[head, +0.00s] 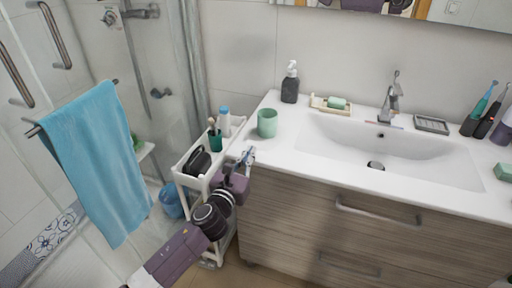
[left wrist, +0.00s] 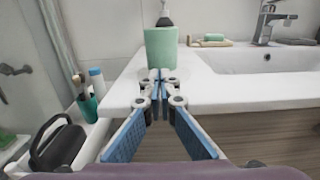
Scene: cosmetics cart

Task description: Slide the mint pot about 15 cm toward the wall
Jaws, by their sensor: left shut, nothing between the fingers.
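The mint pot (head: 267,123) is a pale green cup standing upright on the left end of the white washbasin counter (head: 274,155). In the left wrist view the mint pot (left wrist: 161,48) is straight ahead, just beyond my fingertips. My left gripper (head: 248,154) is at the counter's front left edge, in front of the pot. My right gripper is not in view.
A dark soap dispenser (head: 290,84) and a soap dish (head: 330,107) with green soap stand behind the pot near the wall. The basin (head: 420,155) lies to the right. A white cart (head: 185,178) with a black case (head: 197,161), brushes and a bottle stands left.

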